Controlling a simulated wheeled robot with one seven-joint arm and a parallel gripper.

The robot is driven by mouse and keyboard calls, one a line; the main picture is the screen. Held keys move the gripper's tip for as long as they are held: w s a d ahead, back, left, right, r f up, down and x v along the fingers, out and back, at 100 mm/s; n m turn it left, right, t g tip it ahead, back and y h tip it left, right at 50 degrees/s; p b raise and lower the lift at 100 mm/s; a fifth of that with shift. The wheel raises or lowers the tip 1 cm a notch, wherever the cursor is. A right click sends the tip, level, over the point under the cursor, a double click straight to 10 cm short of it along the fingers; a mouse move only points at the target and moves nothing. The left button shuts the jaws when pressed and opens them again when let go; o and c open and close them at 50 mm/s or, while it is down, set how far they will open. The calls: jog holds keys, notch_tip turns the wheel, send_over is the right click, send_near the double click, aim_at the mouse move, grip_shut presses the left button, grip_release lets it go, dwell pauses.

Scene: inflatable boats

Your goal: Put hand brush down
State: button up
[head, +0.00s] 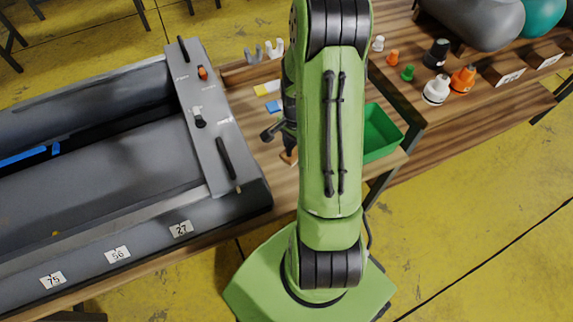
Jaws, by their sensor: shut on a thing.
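My gripper (288,143) shows only in part, at the left edge of my green arm, above the wooden table. It is shut on the hand brush (289,157). Only a small brown piece of the brush shows below the dark gripper parts; my arm hides the rest. I cannot tell whether the brush touches the table top (262,172).
A green bin (381,133) stands right of my arm. Grey hooks (263,52) and small yellow and blue pieces lie behind. Valves and caps (436,90) stand on the right-hand table.

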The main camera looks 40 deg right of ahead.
notch_tip(320, 180, down, 9)
jog(key=b, duration=0.2)
jog(key=shift+s+b, duration=0.15)
jog(key=shift+b, duration=0.2)
jog(key=shift+f, duration=0.25)
jog(key=o, duration=1)
jog(key=shift+r, duration=0.1)
